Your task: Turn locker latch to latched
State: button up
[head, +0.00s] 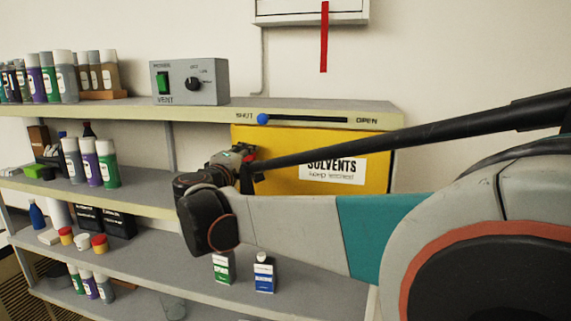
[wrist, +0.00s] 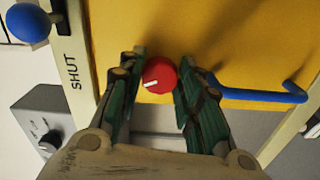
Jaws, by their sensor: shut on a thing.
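The yellow locker (head: 379,150) hangs under the top shelf and bears a white "SOLVENTS" label (head: 345,171). In the wrist view its yellow front (wrist: 215,45) fills the upper middle. The red round latch knob (wrist: 160,74) has a white pointer mark that points left in that view. My gripper (wrist: 160,80) is shut on the red knob, a finger on each side. In the head view my gripper (head: 238,160) is at the locker's left part, and my arm hides much of the front. No latch position label is readable near the knob.
A blue ball slider (head: 263,119) sits at the "SHUT" end of its slot on the shelf edge; it also shows in the wrist view (wrist: 28,22). A blue handle (wrist: 265,95) is right of the knob. The grey vent box (head: 189,82) and several cans (head: 64,76) stand on the top shelf.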

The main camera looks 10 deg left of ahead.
jog(key=n+b, duration=0.2)
jog(key=n, duration=0.4)
jog(key=shift+f+n, duration=0.1)
jog(key=shift+n, duration=0.2)
jog(key=n+b, duration=0.2)
jog(key=n, duration=0.4)
jog(key=shift+n, duration=0.3)
jog(key=o, duration=1.1)
